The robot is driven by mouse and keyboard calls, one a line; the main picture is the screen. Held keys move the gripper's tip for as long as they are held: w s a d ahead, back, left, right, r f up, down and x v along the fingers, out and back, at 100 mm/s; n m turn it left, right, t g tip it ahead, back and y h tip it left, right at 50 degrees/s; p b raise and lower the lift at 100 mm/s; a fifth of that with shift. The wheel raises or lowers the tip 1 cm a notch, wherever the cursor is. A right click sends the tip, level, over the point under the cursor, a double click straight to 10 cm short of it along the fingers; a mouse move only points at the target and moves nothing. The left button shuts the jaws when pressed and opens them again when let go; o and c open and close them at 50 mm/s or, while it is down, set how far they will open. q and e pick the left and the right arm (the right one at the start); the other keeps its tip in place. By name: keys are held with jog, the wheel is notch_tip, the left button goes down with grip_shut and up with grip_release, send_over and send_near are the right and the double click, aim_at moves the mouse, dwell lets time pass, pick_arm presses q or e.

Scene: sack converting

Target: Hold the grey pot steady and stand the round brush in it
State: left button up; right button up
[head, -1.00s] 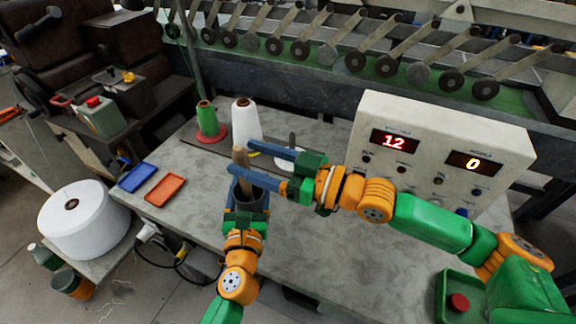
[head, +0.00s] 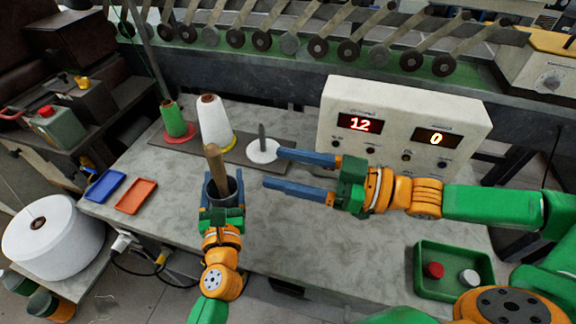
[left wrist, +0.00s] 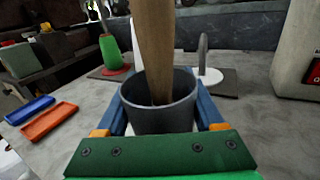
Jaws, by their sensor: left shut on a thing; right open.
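The grey pot (head: 231,193) stands on the table near its front left part. My left gripper (head: 222,196) is shut on it, one blue finger on each side; the left wrist view also shows the pot (left wrist: 160,115) between the fingers. The round brush (head: 215,165) is in the pot, its wooden handle sticking up and leaning slightly; the handle fills the top of the left wrist view (left wrist: 155,45). The brush's lower end is hidden inside the pot. My right gripper (head: 273,168) is open and empty, to the right of the pot and apart from the handle.
A white cone (head: 215,122), a green cone (head: 172,118) and a white disc with an upright spindle (head: 263,152) stand behind. Blue (head: 104,185) and orange (head: 136,196) trays lie left. A control box (head: 400,130) and green tray (head: 455,286) are right. The middle table is clear.

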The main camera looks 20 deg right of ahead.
dwell(0.4)
pick_arm(q)
jog(key=o, duration=1.4)
jog(key=shift+c, duration=0.2)
